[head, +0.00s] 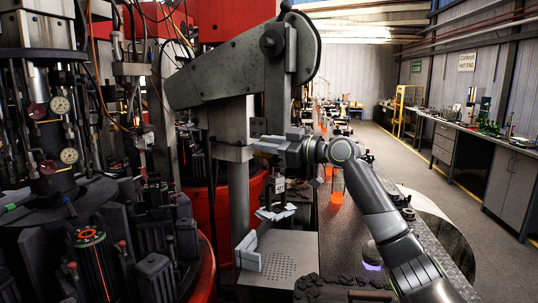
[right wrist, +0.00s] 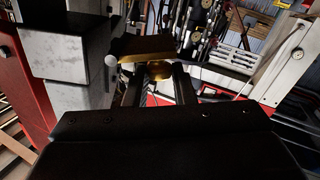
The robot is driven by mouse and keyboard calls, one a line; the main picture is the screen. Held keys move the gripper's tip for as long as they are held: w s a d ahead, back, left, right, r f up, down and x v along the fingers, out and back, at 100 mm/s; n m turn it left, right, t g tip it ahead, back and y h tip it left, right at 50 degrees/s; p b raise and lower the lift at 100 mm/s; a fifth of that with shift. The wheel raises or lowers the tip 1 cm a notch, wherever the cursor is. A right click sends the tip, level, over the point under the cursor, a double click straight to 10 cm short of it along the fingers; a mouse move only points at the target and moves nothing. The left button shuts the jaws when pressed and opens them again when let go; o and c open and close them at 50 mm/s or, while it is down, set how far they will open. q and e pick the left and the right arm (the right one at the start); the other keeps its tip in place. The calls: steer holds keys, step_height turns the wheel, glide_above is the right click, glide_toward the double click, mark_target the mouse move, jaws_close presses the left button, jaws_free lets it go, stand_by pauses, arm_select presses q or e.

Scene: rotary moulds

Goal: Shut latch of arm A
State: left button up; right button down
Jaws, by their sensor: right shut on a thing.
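My right gripper (head: 268,146) is at the grey upright of the machine, just below the large grey swing arm (head: 225,85). In the right wrist view its two dark fingers (right wrist: 157,80) are closed on a brass-coloured piece (right wrist: 146,47), possibly the latch. A small pale round knob (right wrist: 111,60) shows just left of it. In the head view the gripped piece is too small and too covered by the gripper to make out. I cannot read any label for arm A. My left gripper does not show clearly in either view.
Dark mould columns with gauges (head: 60,105) crowd the left. A perforated metal plate (head: 290,262) lies below the gripper, with a pale grey block (head: 247,252) at its left. A workbench (head: 505,150) lines the right wall. The aisle floor (head: 400,160) is clear.

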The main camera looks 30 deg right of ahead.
mark_target(270, 158)
steer(key=n+b, duration=0.1)
steer(key=f+n+b, duration=0.2)
steer(key=shift+s+a+n, duration=0.15)
steer(key=shift+a+n, duration=0.1)
steer(key=shift+n, duration=0.15)
steer(key=f+n+b, duration=0.1)
steer(key=n+b, duration=0.2)
steer(key=shift+f+n, duration=0.2)
steer(key=shift+n, duration=0.1)
steer(key=shift+w+d+f+n+b, duration=0.15)
steer(key=shift+f+n+b, duration=0.4)
steer(key=shift+n, duration=0.7)
steer(key=shift+w+d+f+n+b, duration=0.1)
steer(key=shift+d+f+n+b, duration=0.15)
steer(key=shift+n+b, duration=0.75)
steer(key=shift+w+d+f+n+b, duration=0.15)
steer(key=shift+f+n+b, duration=0.3)
steer(key=shift+n, duration=1)
steer(key=c, duration=1.2)
jaws_free()
